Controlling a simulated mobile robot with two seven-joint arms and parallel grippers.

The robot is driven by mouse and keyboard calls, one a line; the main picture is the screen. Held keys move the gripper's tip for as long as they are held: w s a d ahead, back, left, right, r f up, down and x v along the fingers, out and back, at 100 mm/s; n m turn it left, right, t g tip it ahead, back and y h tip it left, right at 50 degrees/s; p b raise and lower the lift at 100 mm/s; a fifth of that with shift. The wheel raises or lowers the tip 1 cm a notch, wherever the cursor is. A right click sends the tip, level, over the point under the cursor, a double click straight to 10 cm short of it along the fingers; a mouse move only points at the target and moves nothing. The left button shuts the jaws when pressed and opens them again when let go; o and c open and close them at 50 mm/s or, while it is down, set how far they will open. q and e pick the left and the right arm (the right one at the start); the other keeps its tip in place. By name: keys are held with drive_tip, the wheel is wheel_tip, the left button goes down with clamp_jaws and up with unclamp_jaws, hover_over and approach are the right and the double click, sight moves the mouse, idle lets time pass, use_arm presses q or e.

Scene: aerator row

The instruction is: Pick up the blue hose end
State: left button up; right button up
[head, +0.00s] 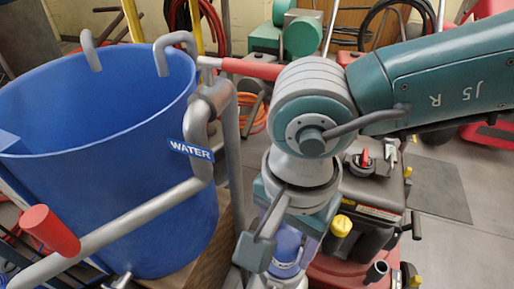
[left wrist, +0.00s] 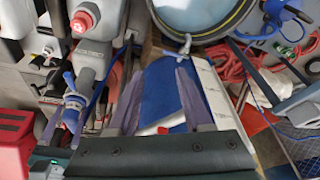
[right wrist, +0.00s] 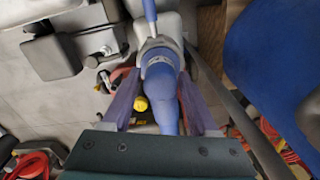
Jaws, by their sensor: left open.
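The blue hose end (right wrist: 160,85) lies between the fingers of my right gripper (right wrist: 159,78) in the right wrist view, with a grey collar around its far part. The fingers are spread on either side of it; whether a fingertip touches it I cannot tell. In the head view the hose end (head: 287,246) shows partly, below my right wrist, with the rest hidden by the gripper. My left gripper (left wrist: 157,70) is open with nothing between its fingers; a blue surface (left wrist: 160,90) shows behind them. A similar blue fitting with a hose (left wrist: 74,103) is at the left there.
A large blue water tub (head: 110,180) with a grey pipe frame (head: 130,215) stands left of my right arm. A red machine with a black top and yellow cap (head: 341,226) is close behind the gripper. Open floor (head: 470,250) lies at the right.

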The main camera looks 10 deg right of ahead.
clamp_jaws()
idle(0.5)
